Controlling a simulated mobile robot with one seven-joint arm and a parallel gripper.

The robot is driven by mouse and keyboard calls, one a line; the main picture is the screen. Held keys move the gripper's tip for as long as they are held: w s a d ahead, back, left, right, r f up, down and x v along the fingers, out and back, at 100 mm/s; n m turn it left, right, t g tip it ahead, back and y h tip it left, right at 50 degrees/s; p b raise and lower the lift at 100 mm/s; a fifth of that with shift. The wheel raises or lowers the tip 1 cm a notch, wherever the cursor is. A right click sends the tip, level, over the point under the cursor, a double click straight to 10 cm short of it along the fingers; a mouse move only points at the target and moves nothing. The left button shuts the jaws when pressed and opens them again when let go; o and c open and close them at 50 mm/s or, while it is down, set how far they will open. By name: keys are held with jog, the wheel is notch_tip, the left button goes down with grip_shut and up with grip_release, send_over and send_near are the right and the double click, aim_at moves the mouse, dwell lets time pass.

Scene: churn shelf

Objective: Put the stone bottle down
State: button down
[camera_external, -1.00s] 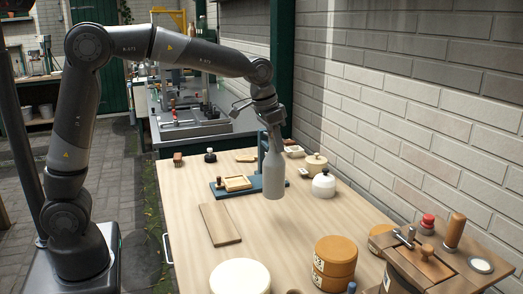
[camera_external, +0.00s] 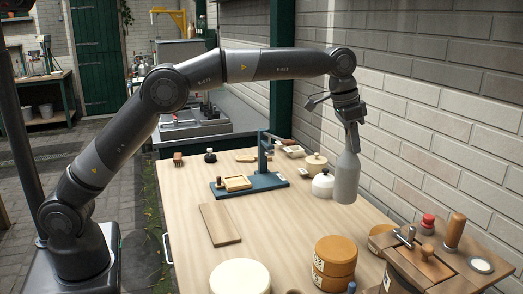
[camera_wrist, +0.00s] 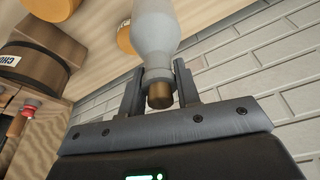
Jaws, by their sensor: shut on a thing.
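The stone bottle (camera_external: 346,177) is grey with a narrow neck and hangs upright below my gripper (camera_external: 351,140). My gripper is shut on its neck, near the top. In the wrist view the bottle (camera_wrist: 156,35) shows its pale body and a brown stopper, with my gripper's fingers (camera_wrist: 159,90) on both sides of the neck. In the external view the bottle appears over the right part of the wooden table (camera_external: 285,225), near the brick wall. Its bottom seems to be above the tabletop; the exact height is hard to tell.
A white lidded pot (camera_external: 322,186) stands just left of the bottle in the picture. Stacked orange round boxes (camera_external: 334,262) stand in front, and a wooden crate (camera_external: 420,270) with items on top is at the front right. A blue press stand (camera_external: 262,181) and board (camera_external: 220,224) lie left.

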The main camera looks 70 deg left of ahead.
jog(key=shift+w+d, duration=0.35)
jog(key=shift+d, duration=0.25)
jog(key=shift+w+f, duration=0.1)
jog(key=shift+w, duration=0.05)
jog(key=w+a+f, duration=0.6)
jog(key=a+f, duration=0.3)
jog(key=f, duration=0.1)
jog(key=shift+w+f, duration=0.3)
jog(key=shift+f, duration=0.05)
jog(key=shift+a, duration=0.1)
jog(key=c, duration=1.1)
grip_release()
jog(key=shift+f, duration=0.2)
jog(key=shift+o, duration=0.2)
jog(key=shift+r, duration=0.1)
